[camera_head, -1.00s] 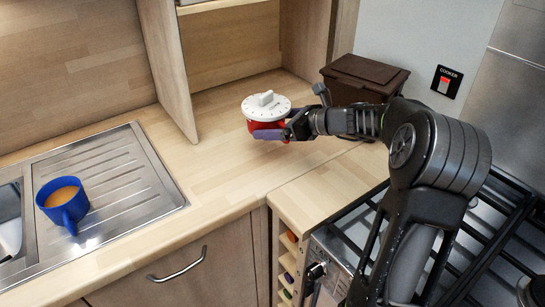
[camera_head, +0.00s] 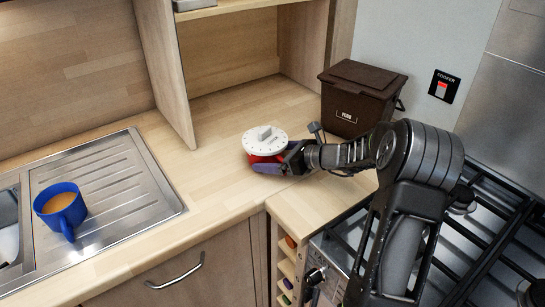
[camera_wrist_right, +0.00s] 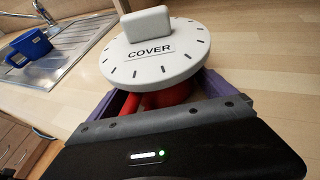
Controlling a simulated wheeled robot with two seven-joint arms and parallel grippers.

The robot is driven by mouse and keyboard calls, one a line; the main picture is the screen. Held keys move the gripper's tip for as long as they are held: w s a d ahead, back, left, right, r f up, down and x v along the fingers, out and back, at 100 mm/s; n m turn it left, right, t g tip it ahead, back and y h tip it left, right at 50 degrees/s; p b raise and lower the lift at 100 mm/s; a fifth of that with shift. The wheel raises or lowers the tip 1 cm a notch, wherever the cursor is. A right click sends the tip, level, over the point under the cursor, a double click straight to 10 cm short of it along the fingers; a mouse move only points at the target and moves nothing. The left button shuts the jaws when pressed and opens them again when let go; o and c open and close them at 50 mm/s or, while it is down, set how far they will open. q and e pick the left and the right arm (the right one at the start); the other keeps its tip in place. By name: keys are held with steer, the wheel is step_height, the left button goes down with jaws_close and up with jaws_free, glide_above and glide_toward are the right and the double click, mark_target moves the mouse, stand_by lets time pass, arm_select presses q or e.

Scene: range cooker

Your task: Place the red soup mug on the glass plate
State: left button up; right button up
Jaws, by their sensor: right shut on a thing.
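The red soup mug (camera_head: 263,158) wears a round white lid (camera_head: 265,140) with a block-shaped knob, marked COVER in the right wrist view (camera_wrist_right: 155,55). My right gripper (camera_head: 270,166) is shut on the red mug from its right side, with purple fingers on either side of it. The mug is upright over the wooden worktop; I cannot tell whether its base touches the wood. The right wrist view shows a little red mug body (camera_wrist_right: 168,97) below the lid. I cannot make out a glass plate in either view. My left gripper is not in view.
A blue mug (camera_head: 60,209) of brown drink stands on the steel drainer (camera_head: 115,178) at the left. A brown food bin (camera_head: 358,98) stands behind my right arm. The gas hob (camera_head: 480,250) is at the right. The worktop between drainer and red mug is clear.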

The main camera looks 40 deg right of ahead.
steer(key=shift+f, duration=0.1)
steer(key=shift+f, duration=0.15)
steer(key=o, duration=1.6)
steer(key=shift+o, duration=0.2)
steer(key=shift+r, duration=0.25)
steer(key=shift+s+d, duration=0.15)
steer(key=shift+s, duration=0.15)
steer(key=b+v, duration=0.1)
steer(key=v, duration=1)
steer(key=shift+s, duration=0.15)
steer(key=shift+r, duration=0.1)
